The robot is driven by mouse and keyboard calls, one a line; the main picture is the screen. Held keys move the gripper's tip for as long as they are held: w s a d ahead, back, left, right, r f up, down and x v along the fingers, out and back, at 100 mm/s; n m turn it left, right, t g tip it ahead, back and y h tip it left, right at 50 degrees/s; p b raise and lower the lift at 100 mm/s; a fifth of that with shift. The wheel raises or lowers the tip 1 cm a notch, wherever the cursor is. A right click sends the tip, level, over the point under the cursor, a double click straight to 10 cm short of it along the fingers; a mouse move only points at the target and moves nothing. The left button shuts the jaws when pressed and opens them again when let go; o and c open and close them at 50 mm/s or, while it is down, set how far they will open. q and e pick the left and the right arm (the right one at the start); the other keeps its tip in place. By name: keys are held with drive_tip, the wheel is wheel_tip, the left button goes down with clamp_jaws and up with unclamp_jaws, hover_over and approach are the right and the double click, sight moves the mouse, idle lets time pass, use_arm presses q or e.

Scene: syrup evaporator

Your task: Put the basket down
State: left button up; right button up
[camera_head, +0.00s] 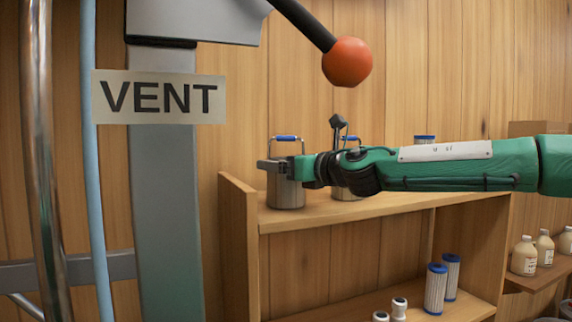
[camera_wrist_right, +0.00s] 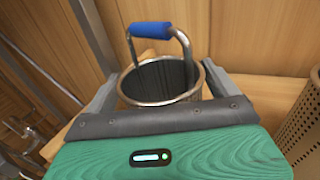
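The basket (camera_head: 286,194) is a metal cylinder with an upright, blue-gripped wire handle. In the head view it is at the left end of the wooden shelf top (camera_head: 390,208), its base level with the board. Whether its full weight rests there I cannot tell. My right gripper (camera_head: 278,166) reaches in from the right, with a finger across the basket's upper front. In the right wrist view the fingers (camera_wrist_right: 160,88) lie against both sides of the basket's rim (camera_wrist_right: 150,101), with no clear gap, so the gripper looks shut on it. My left gripper is out of view.
A second blue-handled basket (camera_head: 347,193) stands close on the right, partly behind my wrist. An orange ball on a black lever (camera_head: 347,62) hangs above. A grey post with a VENT sign (camera_head: 160,98) stands left. Blue-capped filters (camera_head: 435,290) and bottles (camera_head: 524,256) are lower down.

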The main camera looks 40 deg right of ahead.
drive_tip(key=shift+o, duration=0.3)
drive_tip(key=shift+d, duration=0.15)
drive_tip(key=shift+r, duration=0.15)
drive_tip(key=shift+s+b, duration=0.5)
drive_tip(key=shift+s, duration=0.2)
drive_tip(key=s+b, duration=0.1)
drive_tip(key=s, duration=0.2)
drive_tip(key=s+b, duration=0.2)
drive_tip(key=s, duration=0.1)
drive_tip(key=s+b, duration=0.1)
drive_tip(key=s, duration=0.2)
drive_tip(key=shift+s+d+b, duration=0.1)
drive_tip(key=shift+d+b, duration=0.25)
drive_tip(key=shift+s+d, duration=0.1)
drive_tip(key=shift+s, duration=0.6)
